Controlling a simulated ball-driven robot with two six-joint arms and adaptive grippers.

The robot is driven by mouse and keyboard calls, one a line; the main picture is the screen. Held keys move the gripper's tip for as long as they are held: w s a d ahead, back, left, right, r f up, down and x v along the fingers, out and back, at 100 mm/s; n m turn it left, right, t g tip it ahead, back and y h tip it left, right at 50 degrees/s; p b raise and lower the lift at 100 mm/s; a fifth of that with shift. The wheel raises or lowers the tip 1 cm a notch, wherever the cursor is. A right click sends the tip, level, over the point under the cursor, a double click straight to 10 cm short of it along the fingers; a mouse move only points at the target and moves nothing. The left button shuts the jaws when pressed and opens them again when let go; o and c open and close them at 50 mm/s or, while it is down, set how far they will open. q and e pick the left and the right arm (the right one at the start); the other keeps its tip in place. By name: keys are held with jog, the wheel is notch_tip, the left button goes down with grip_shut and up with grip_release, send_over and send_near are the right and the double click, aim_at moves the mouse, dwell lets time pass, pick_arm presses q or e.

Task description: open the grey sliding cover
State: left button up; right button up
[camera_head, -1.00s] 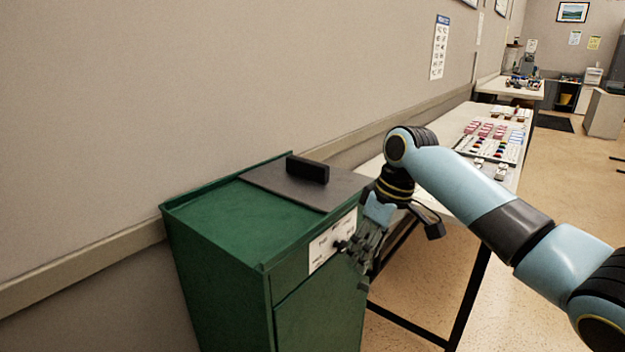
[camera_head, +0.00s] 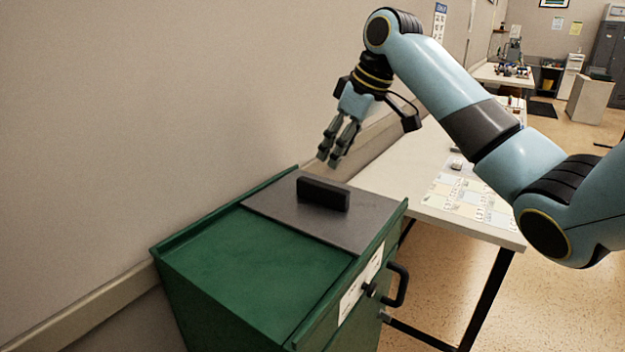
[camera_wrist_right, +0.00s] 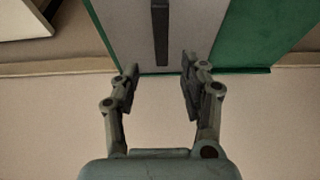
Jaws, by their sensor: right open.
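The grey sliding cover (camera_head: 274,206) lies flat on the right part of the green cabinet's top. A black upright block handle (camera_head: 323,194) stands on it. My right gripper (camera_head: 331,161) is above and slightly behind the handle, pointing down, open and empty, apart from the handle. In the right wrist view, the open fingers (camera_wrist_right: 158,82) are spread with nothing between them. The grey cover (camera_wrist_right: 187,40) and its dark handle (camera_wrist_right: 160,30) show ahead, beyond the fingertips. My left gripper is in neither view.
The green cabinet (camera_head: 235,262) stands against the wall, with a black pull handle (camera_head: 397,285) and a white label (camera_head: 355,294) on its front. A long pale table (camera_head: 400,163) with cards on it stands right behind the cabinet. Open floor lies at right.

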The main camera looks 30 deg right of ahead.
aim_at(323, 184)
jog(key=x, duration=0.6)
jog(key=shift+s+a+f, duration=0.1)
jog(key=shift+p+x, duration=0.3)
jog(key=shift+x, duration=1.55)
jog(key=c, duration=0.4)
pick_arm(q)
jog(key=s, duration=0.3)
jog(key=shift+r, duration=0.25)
pick_arm(e)
grip_shut()
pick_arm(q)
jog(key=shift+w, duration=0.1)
